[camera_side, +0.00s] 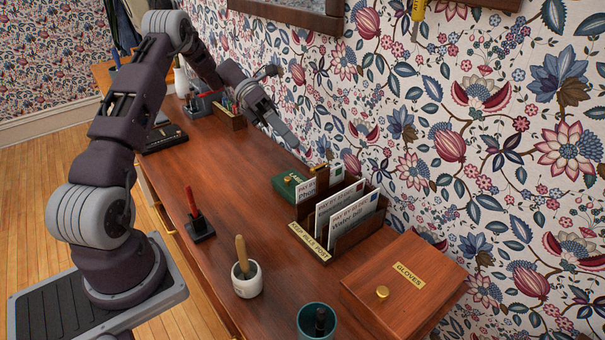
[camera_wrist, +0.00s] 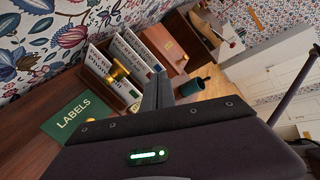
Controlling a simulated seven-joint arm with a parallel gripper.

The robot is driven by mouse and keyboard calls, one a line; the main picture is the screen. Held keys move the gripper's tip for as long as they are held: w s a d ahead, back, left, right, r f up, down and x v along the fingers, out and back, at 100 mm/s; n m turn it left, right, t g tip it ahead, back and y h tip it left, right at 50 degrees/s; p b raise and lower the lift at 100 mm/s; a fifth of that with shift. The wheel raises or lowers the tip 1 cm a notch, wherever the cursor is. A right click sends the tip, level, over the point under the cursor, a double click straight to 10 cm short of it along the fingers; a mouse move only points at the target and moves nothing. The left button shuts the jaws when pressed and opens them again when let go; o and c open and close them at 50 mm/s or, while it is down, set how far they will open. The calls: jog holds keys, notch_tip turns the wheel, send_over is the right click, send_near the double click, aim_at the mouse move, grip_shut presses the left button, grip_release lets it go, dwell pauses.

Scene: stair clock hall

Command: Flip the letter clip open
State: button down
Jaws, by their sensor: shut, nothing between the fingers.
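The letter clip (camera_side: 319,168) is a small brass piece at the back of the wooden letter rack (camera_side: 355,232). In the wrist view the brass clip (camera_wrist: 120,72) stands up in front of the envelopes (camera_wrist: 133,50). I cannot tell whether it is flipped open. White envelopes (camera_side: 344,213) stand in the rack, one reading "Water bill".
A green LABELS box (camera_side: 288,187) sits beside the rack. A wooden GLOVES box (camera_side: 405,285) with a brass knob is in front. A white pot (camera_side: 247,279), a teal cup (camera_side: 317,322) and a red-handled tool (camera_side: 193,208) stand on the desk. The flowered wall borders the rack.

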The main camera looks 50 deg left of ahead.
aim_at(316, 171)
jog(key=a+f+n+t+h, duration=0.2)
jog(key=a+f+n+t, duration=0.2)
jog(key=a+f+n, duration=0.4)
notch_tip(316, 171, down, 2)
jog(key=shift+s+f+n+t+h, duration=0.15)
jog(key=shift+s+n+t+h, duration=0.3)
jog(key=shift+n, duration=0.15)
jog(key=shift+a, duration=0.1)
jog(key=x, duration=1)
